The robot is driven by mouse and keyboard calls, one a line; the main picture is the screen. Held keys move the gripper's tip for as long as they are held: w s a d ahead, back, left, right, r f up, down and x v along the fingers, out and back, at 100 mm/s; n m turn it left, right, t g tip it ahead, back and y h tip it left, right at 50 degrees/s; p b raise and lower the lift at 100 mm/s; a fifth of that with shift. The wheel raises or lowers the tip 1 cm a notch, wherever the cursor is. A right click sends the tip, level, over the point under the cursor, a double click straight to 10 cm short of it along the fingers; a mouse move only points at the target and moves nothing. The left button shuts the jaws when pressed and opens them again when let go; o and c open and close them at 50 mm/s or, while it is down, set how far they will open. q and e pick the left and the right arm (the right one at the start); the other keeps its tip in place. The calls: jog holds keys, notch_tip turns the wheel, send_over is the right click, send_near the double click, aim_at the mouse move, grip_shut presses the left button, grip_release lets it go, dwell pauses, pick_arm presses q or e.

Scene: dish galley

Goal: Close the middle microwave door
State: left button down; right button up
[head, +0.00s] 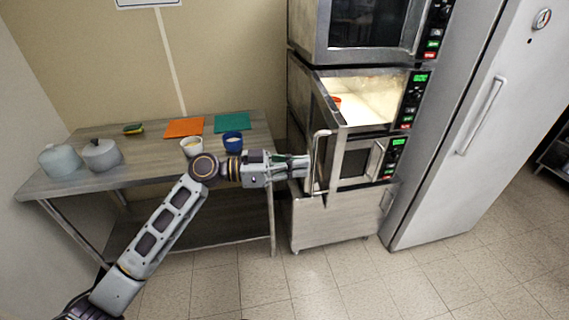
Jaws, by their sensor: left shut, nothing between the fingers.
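The middle microwave (413,99) sits in a stack of microwaves, its lit inside showing and a small red item (337,102) within. Its door (326,112) stands open, swung out toward me on the left side, with a pale bar handle (316,160). My left gripper (306,163) is shut and empty, right at the door's outer edge beside the handle. I cannot tell whether it touches the door. My right gripper is not in view.
The upper microwave (368,25) and lower microwave (357,161) are shut. A grey fridge (470,110) stands right. A steel table (75,182) at left holds pots, a white cup (192,147), a blue cup (233,141) and coloured cloths. The floor in front is clear.

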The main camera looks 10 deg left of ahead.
aim_at(332, 165)
pick_arm(q)
jog(key=d, duration=0.1)
jog(key=d+p, duration=0.1)
jog(key=d, duration=0.2)
jog(key=shift+w+d+r, duration=0.1)
jog(key=shift+w+d, duration=0.15)
jog(key=shift+w, duration=0.15)
jog(key=shift+d+p, duration=0.35)
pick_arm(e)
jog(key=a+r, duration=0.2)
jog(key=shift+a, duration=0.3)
pick_arm(q)
jog(key=shift+d, duration=0.1)
